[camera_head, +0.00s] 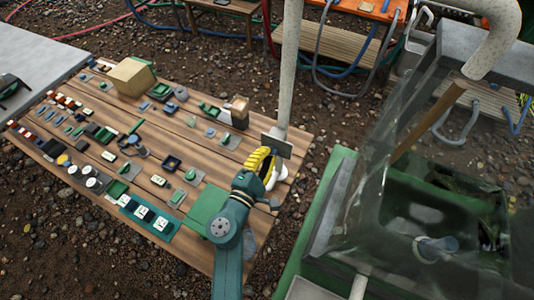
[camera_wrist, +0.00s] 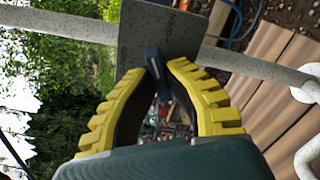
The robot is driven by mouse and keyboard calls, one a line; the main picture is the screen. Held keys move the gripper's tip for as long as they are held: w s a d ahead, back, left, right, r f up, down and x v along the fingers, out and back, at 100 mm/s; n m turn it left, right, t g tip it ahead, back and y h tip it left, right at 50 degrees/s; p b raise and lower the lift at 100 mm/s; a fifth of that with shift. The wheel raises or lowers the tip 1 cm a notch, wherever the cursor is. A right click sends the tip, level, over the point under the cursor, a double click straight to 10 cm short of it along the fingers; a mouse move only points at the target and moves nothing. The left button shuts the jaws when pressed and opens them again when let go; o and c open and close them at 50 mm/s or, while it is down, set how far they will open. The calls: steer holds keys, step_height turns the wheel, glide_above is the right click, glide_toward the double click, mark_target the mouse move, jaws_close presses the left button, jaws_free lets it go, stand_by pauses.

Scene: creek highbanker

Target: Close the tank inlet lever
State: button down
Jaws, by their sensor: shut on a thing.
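A pale speckled pipe (camera_head: 288,75) rises at the far right edge of the plank table, with a small grey plate (camera_head: 278,145) on it. In the wrist view the pipe (camera_wrist: 60,24) runs across behind the plate (camera_wrist: 165,30), whose lettering is too small to read. A dark blue lever (camera_wrist: 155,62) stands out in front of the plate. My gripper (camera_head: 266,156) has yellow ridged fingers. In the wrist view my gripper (camera_wrist: 158,72) is shut on the lever, with a fingertip on each side. The lever is hidden in the head view.
The plank table (camera_head: 190,135) left of my arm holds many small parts and a cardboard-coloured box (camera_head: 131,77). A green-framed tank (camera_head: 430,195) with clear walls stands close on the right. A white curved pipe fitting (camera_wrist: 308,93) lies right of the gripper in the wrist view.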

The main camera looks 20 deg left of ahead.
steer(key=n+p, duration=0.3)
steer(key=n, duration=0.9)
steer(key=shift+f, duration=0.1)
steer(key=shift+n, duration=0.3)
stand_by(0.3)
steer(key=c, duration=1.1)
jaws_free()
steer(key=s, duration=1.2)
steer(key=shift+a, duration=0.2)
